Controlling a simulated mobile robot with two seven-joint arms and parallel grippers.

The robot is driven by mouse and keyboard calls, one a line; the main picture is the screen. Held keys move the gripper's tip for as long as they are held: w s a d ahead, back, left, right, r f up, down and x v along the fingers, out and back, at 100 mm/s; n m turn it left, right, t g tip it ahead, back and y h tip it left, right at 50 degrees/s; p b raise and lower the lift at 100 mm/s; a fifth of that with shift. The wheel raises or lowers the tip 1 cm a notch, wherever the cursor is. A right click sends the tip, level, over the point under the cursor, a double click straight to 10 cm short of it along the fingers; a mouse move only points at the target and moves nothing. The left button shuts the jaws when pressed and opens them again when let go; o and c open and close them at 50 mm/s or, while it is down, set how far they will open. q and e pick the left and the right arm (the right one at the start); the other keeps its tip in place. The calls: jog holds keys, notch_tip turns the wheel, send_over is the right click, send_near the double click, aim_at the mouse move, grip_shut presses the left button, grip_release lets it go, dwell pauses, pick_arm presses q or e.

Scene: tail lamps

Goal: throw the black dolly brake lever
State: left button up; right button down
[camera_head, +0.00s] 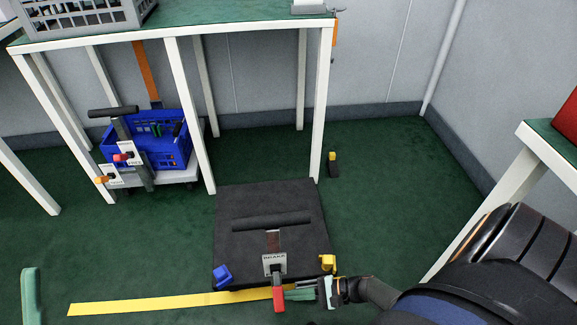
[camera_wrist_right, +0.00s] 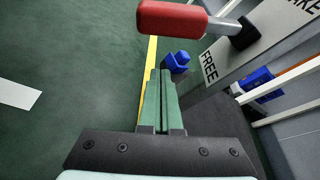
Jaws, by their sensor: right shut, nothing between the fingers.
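The black dolly (camera_head: 240,205) lies flat on the green floor, with a dark crossbar handle at its middle. A lettered plate (camera_head: 273,263) on its near side carries the brake lever, whose red grip (camera_head: 279,298) points towards me. In the right wrist view the red grip (camera_wrist_right: 172,17) sticks out from a black pivot (camera_wrist_right: 243,33) beside the words FREE and BRAKE. My right gripper (camera_head: 288,294) is shut and empty, just right of the red grip. In the wrist view its green fingers (camera_wrist_right: 161,75) point below the grip, with a small apparent gap.
Blue (camera_head: 222,275) and yellow (camera_head: 327,263) blocks sit at the dolly's near corners. A yellow floor strip (camera_head: 150,305) runs along its near edge. A white dolly (camera_head: 178,176) with a blue crate (camera_head: 160,150) stands beneath the table (camera_head: 190,29). Floor to the left is open.

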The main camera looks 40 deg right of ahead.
aim_at(278, 293)
pick_arm(q)
jog(key=shift+f, duration=0.1)
pick_arm(e)
jog(key=shift+s+a+r, duration=0.3)
jog(key=shift+a+r, duration=0.15)
jog(key=shift+r, duration=0.35)
jog(key=shift+s+a+r, duration=0.3)
jog(key=shift+a+r, duration=0.15)
jog(key=shift+r, duration=0.3)
pick_arm(q)
jog(key=shift+d, duration=0.1)
